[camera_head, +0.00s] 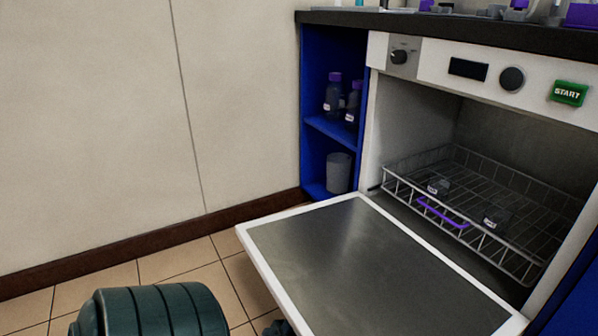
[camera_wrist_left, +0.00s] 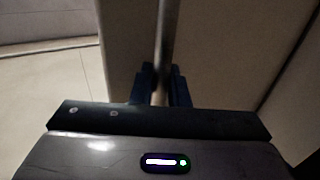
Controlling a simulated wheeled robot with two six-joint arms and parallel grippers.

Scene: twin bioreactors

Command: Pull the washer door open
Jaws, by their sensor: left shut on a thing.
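The washer door (camera_head: 370,265) is swung down and open in the head view, with its grey inner panel and white rim facing up. It lies about level; its exact tilt is hard to tell. In the left wrist view, my left gripper (camera_wrist_left: 161,92) is shut on a grey bar, the door handle (camera_wrist_left: 164,40), which runs between its dark blue fingers. The pale door face shows behind the bar. The handle is hidden in the head view, under the door. The washer (camera_head: 450,62) stands open, its chamber exposed. My right gripper is not in view.
A wire rack (camera_head: 480,205) with a purple handle (camera_head: 440,212) and small labelled items sits inside the washer. A blue shelf (camera_head: 330,125) with bottles and a grey cup (camera_head: 339,172) stands left of it.

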